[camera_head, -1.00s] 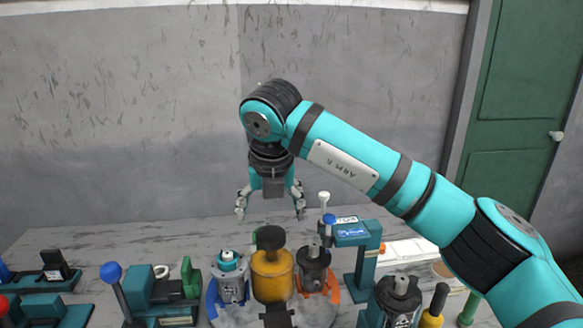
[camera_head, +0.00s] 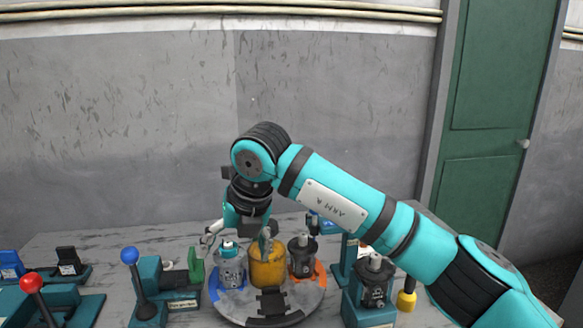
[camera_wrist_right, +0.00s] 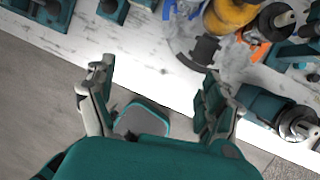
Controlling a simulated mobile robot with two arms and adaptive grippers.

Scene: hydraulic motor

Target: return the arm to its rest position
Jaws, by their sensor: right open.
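My right arm (camera_head: 345,205) comes in from the right and bends down at its elbow. My right gripper (camera_head: 236,240) is open in the head view, its fingers pointing down. In that view it overlaps the top of the yellow cylinder (camera_head: 267,268) on the round turntable (camera_head: 295,304). In the right wrist view the right gripper (camera_wrist_right: 160,78) has its fingers wide apart with nothing between them. There it appears over the white table edge, with the yellow cylinder (camera_wrist_right: 228,17) beyond the fingers. My left gripper does not show.
Another dark motor (camera_head: 375,285) sits in a teal fixture at right. Levers with blue (camera_head: 130,256) and red (camera_head: 31,283) knobs stand at left. A grey wall and green door are behind.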

